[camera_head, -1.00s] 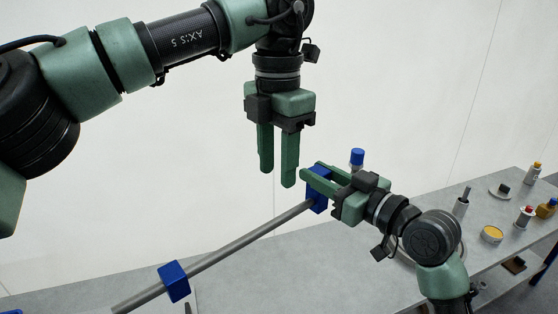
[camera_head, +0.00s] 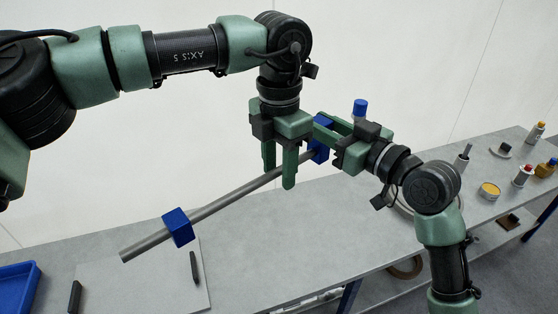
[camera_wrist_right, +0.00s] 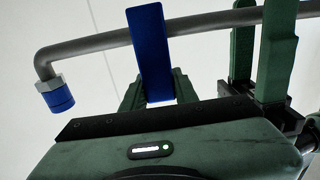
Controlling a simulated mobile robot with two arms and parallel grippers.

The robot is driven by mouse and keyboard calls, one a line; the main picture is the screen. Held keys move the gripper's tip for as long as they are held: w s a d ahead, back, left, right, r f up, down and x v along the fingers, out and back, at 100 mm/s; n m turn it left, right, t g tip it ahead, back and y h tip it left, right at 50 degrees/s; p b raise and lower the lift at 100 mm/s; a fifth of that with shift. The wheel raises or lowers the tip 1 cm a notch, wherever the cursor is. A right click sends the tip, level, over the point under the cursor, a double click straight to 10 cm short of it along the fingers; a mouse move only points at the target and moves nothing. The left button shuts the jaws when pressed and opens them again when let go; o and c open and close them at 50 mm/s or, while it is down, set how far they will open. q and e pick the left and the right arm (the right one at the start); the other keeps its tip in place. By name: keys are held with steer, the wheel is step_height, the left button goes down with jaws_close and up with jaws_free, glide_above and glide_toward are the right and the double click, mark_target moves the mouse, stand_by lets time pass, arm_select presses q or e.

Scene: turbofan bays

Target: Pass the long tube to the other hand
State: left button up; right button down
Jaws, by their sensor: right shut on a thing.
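The long grey tube (camera_head: 228,203) hangs slanted above the bench and carries two blue blocks. My right gripper (camera_head: 322,134) is shut on the upper blue block (camera_head: 319,151), which also shows in the right wrist view (camera_wrist_right: 151,50). The lower blue block (camera_head: 178,227) is near the tube's other end. My left gripper (camera_head: 280,170) points down with its fingers apart around the grey tube, just left of the right gripper. In the right wrist view one left finger is behind the tube and one in front. The tube's bent end has a blue fitting (camera_wrist_right: 56,95).
The grey bench (camera_head: 330,235) runs below, mostly clear in the middle. A blue tray (camera_head: 18,286) and a pale board (camera_head: 140,285) with dark pieces lie at left. A yellow-topped tin (camera_head: 489,189) and several bottles stand at right.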

steer(key=shift+r, duration=0.1)
arm_select(q)
jaws_close()
steer(key=shift+s+d, duration=0.2)
stand_by(1.0)
steer(key=shift+r, duration=0.1)
arm_select(e)
steer(key=c, duration=1)
jaws_free()
arm_select(q)
steer(key=shift+w+a, duration=0.1)
steer(key=shift+w, duration=0.05)
